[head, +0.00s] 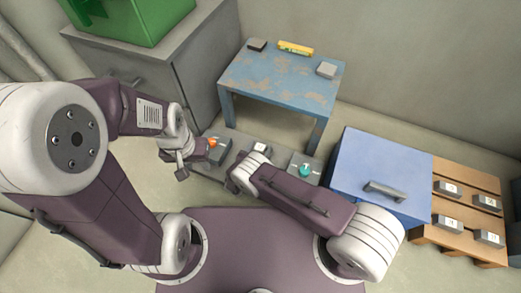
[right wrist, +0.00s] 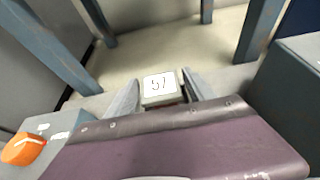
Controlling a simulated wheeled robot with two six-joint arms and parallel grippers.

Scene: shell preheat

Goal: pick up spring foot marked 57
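The spring foot marked 57 (right wrist: 160,86) is a small block with a white label reading 57. It lies between the two fingers of my right gripper (right wrist: 160,92) in the right wrist view. The fingers stand apart on either side of it; no firm grip shows. In the head view a white-labelled block (head: 260,148) on the low grey bench lies just beyond my right gripper (head: 246,172), partly hidden by the arm. My left gripper (head: 196,163) hangs at the bench's left end, near an orange knob; its fingers are hard to make out.
The low bench also carries units with an orange knob (head: 213,142) and a teal knob (head: 305,171). A worn blue table (head: 275,78) stands behind. A blue cabinet (head: 375,165) and a wooden rack (head: 465,190) with several labelled blocks stand at right. A grey cabinet (head: 190,60) stands at left.

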